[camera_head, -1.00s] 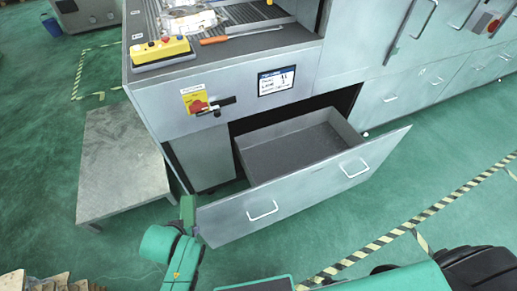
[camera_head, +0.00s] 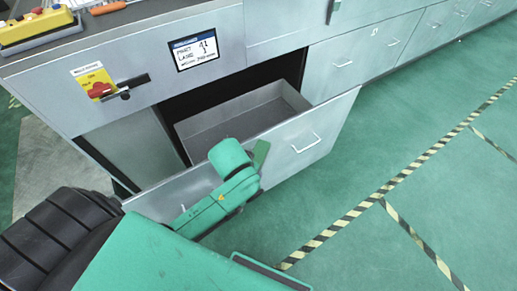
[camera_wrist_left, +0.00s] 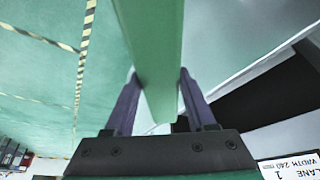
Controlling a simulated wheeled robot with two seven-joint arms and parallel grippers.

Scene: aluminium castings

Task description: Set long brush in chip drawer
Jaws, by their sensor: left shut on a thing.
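My left arm crosses in front of the drawer front in the head view. In the left wrist view, my left gripper (camera_wrist_left: 158,76) is shut on a long green bar, which I take as the long brush (camera_wrist_left: 154,40). A darker green piece of the brush (camera_head: 261,156) shows beside my wrist in the head view, by the drawer front. Its bristles are not visible. My right gripper is not in view.
The machine face carries a screen (camera_head: 195,50) and a red switch on a yellow plate (camera_head: 97,86). A yellow control box (camera_head: 37,26) sits on the bench top. Closed drawers (camera_head: 365,50) run to the right. The green floor on the right is open, with striped tape (camera_head: 385,183).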

